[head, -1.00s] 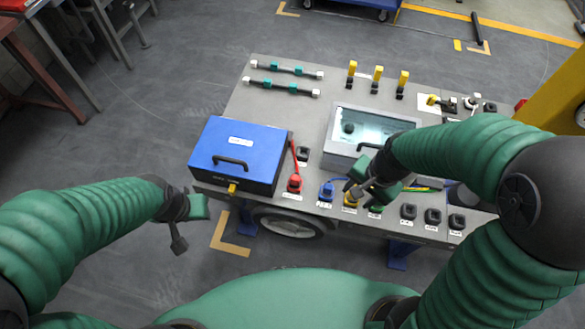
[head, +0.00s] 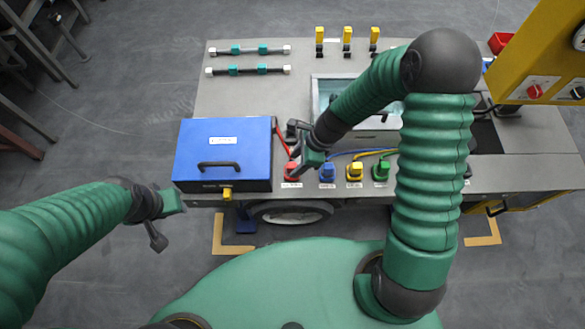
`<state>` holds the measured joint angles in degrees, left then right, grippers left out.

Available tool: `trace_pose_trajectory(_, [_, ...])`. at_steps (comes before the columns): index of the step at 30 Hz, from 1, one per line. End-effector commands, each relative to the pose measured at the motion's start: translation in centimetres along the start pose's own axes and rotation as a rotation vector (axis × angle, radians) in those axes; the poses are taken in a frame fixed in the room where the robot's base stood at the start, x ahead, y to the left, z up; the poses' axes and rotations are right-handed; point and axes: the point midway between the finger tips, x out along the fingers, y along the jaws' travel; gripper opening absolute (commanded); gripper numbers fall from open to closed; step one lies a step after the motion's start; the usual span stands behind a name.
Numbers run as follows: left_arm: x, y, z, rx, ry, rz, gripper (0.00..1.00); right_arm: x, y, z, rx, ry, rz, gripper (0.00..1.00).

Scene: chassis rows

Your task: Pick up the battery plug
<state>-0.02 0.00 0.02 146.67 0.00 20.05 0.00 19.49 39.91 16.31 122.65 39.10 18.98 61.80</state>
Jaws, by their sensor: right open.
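A red plug (head: 290,169) sits at the front edge of the grey bench, just right of the blue box (head: 223,152). A red cable (head: 282,138) runs from it up along the box's right side. Its label is too small to read, so I cannot confirm that it is the battery plug. My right gripper (head: 297,152) is open, over and slightly right of the red plug, with its dark fingers near it. I cannot tell whether they touch. My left gripper (head: 160,222) hangs away from the bench, left of its front edge; its jaws do not show clearly.
Blue (head: 327,172), yellow (head: 354,171) and green (head: 381,170) plugs stand in a row to the right. A clear-lidded case (head: 316,92) is partly behind my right arm. Yellow-topped pegs (head: 347,40) and two dark bars (head: 248,49) lie farther back. A yellow cabinet (head: 540,60) stands right.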

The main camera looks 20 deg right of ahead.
Motion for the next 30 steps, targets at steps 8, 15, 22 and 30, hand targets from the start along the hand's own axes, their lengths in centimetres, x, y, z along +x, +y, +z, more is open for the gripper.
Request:
trace_pose_trajectory(8, [0.7,0.0,0.2,-0.001,0.0,0.0,0.36,3.1,-0.2,0.1,-0.002,-0.001,0.0,0.47])
trace_pose_trajectory(15, [0.7,0.0,0.2,-0.001,0.0,0.0,0.36,3.0,-0.2,0.1,-0.002,0.0,0.0,0.34])
trace_pose_trajectory(22, [0.7,0.0,0.2,0.0,0.0,0.0,0.36,3.0,-0.2,0.1,-0.001,0.0,0.0,0.04])
trace_pose_trajectory(30, [0.7,0.0,0.2,-0.001,0.0,0.0,0.36,3.0,-0.2,0.1,-0.002,0.0,0.0,0.0])
